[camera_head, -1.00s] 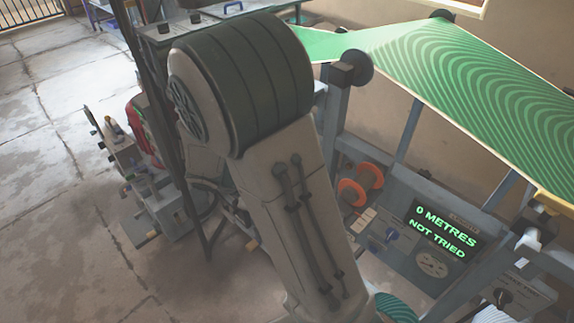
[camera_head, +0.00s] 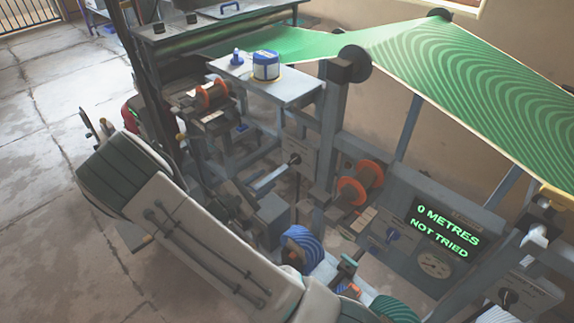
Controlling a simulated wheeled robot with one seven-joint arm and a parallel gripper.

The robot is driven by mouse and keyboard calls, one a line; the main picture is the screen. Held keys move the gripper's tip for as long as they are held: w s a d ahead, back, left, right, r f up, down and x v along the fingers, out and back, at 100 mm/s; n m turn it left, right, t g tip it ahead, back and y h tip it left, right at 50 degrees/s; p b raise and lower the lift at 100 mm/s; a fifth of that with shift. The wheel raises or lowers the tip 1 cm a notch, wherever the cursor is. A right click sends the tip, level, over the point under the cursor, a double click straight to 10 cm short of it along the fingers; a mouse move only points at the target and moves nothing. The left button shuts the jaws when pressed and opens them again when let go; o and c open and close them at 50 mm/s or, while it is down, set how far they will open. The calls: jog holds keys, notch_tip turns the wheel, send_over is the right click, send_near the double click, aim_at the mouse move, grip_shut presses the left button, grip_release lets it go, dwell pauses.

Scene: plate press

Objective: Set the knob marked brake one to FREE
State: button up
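No marking that reads as brake one is legible. A small black knob (camera_head: 294,159) sits on an upright grey plate left of the middle post. Another black knob (camera_head: 508,297) is on a grey box at the lower right, its lettering too small to read. I cannot tell which one is brake one, nor any knob's setting. My arm runs from the left down to the bottom centre. I cannot make out my gripper's fingers at its far end.
The console display (camera_head: 445,230) reads "0 METRES NOT TRIED". Green patterned web (camera_head: 480,90) runs over rollers above. A grey shelf (camera_head: 290,88) carries a blue-and-white tin (camera_head: 266,65). Orange-flanged spools (camera_head: 360,184) and frame posts crowd the middle. Open floor (camera_head: 50,200) lies left.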

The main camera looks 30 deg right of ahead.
aim_at(290, 163)
jog(key=x, duration=1)
jog(key=shift+c, duration=0.3)
jog(key=shift+a, duration=0.1)
grip_shut()
